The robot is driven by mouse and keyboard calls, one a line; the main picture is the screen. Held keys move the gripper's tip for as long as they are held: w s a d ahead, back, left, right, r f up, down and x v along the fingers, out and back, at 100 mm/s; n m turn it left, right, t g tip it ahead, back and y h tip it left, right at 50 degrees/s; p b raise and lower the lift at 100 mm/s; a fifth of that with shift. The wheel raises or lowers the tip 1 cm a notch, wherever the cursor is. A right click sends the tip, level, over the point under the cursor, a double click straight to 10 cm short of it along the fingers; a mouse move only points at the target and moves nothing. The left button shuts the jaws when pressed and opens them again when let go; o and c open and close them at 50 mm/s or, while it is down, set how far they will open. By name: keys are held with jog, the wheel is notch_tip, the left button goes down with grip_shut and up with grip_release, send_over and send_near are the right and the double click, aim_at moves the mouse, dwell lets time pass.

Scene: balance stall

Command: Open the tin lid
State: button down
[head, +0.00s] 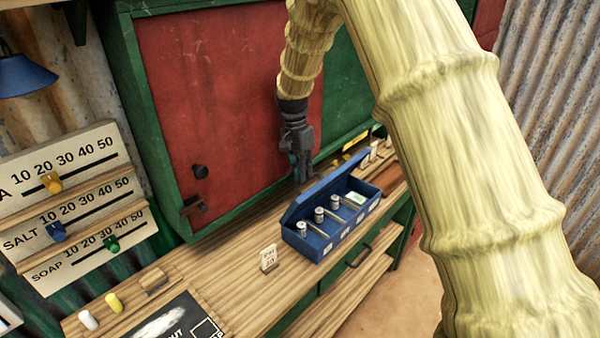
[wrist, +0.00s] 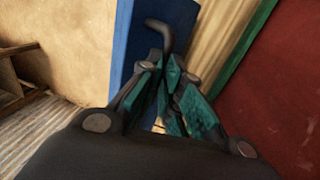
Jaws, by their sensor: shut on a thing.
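The blue tin (head: 312,248) stands on the wooden counter, its inside showing several grey cylindrical weights. Its blue lid (head: 318,193) is raised, tilted up along the back side; it also shows in the wrist view (wrist: 130,50). My gripper (head: 301,178) is behind the raised lid, pointing down. In the wrist view its teal finger pads (wrist: 172,85) are closed together around the dark hooked handle (wrist: 165,35) at the lid. The fingertips' exact contact is partly hidden by the pads.
A red panel with green frame (head: 215,100) rises close behind my gripper. A small white card (head: 268,258) stands on the counter left of the tin. A sign board with sliders (head: 65,220) is at left.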

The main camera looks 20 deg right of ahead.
jog(key=shift+s+a+f, duration=0.15)
jog(key=shift+s+f, duration=0.05)
jog(key=shift+f, duration=0.25)
jog(key=shift+s+a+f, duration=0.15)
jog(key=shift+f, duration=0.25)
jog(key=c, duration=1.8)
grip_release()
jog(key=shift+w, duration=0.1)
jog(key=shift+o, duration=1.4)
jog(key=shift+w+f, duration=0.25)
jog(key=shift+w, duration=0.1)
jog(key=shift+s+d+r, duration=0.1)
jog(key=shift+d+r, duration=0.15)
jog(key=shift+r, duration=0.25)
notch_tip(320, 180, up, 7)
jog(key=w, duration=0.1)
jog(key=shift+w+a, duration=0.25)
jog(key=shift+a, duration=0.1)
